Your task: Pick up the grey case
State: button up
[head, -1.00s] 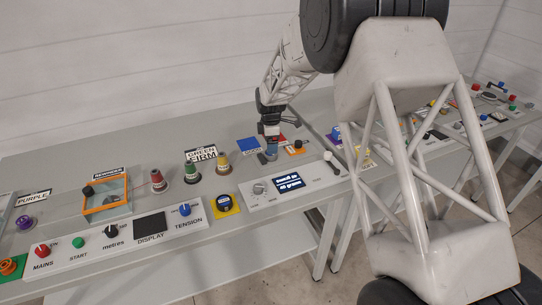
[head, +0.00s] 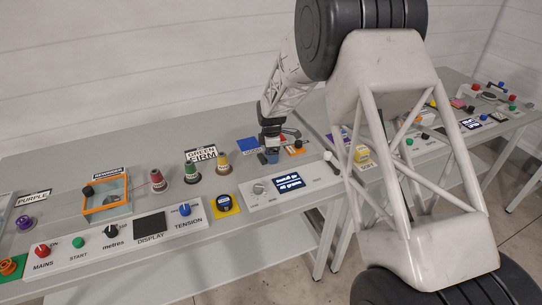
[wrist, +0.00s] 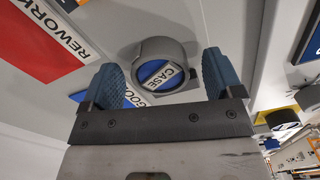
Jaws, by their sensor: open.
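The grey case (wrist: 166,52) is a round grey piece with a blue and white face lettered "CASE", in the upper middle of the wrist view. My gripper (wrist: 161,80) is open, with one blue finger to each side of the case in that picture. A gap shows between the case and each finger, so nothing is gripped. In the head view my gripper (head: 271,156) is low over the bench, just right of a blue sign. I cannot make out the case there; the gripper seems to hide it.
A red REWORK sign (wrist: 42,42) and a partly hidden blue GOOD sign (wrist: 136,99) lie near the case.

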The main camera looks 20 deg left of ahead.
jog(key=shift+c, duration=0.5)
jog(key=c, duration=1)
jog(key=shift+r, duration=0.1)
jog(key=shift+r, duration=0.8)
notch_tip(320, 180, up, 2)
jog(key=shift+s, duration=0.1)
jog(key=s+d, duration=0.3)
jog(key=s, duration=0.1)
jog(key=s+d, duration=0.3)
jog(key=s, duration=0.1)
jog(key=s+d+r, duration=0.1)
jog(key=s+d, duration=0.2)
jog(key=s, duration=0.2)
jog(key=shift+r, duration=0.1)
jog(key=shift+a, duration=0.1)
